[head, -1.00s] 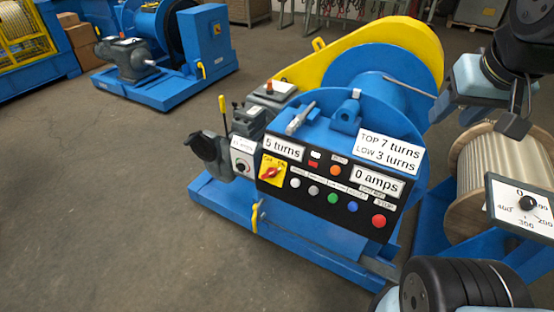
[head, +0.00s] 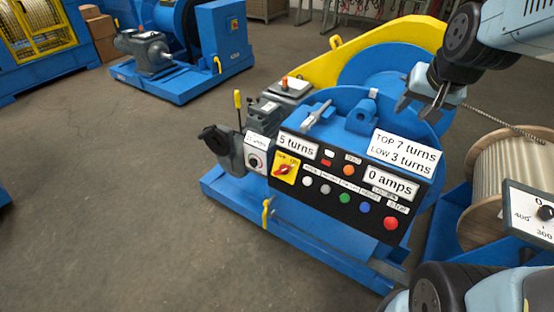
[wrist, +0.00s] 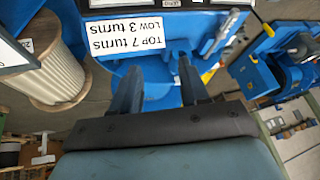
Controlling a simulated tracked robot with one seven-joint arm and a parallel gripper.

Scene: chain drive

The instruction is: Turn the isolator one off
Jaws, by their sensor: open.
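The isolator is a red rotary switch on a yellow plate (head: 285,168), at the left end of the black control panel (head: 325,207) on the blue winch. Its red handle sits at a slant; the plate's lettering is too small to read surely. My gripper (head: 424,112) is open and empty. In the head view it is above and right of the panel, near the "TOP 7 turns, LOW 3 turns" sign (head: 407,153), well apart from the switch. In the wrist view the two fingers of my gripper (wrist: 157,90) are spread over the blue winch; the isolator is not visible there.
The panel also has several coloured buttons, including a red one (head: 390,223). Left of it are a small dial box (head: 255,160) and an upright lever with a yellow tip (head: 238,100). A rope drum (head: 505,175) stands at right. The floor at front left is clear.

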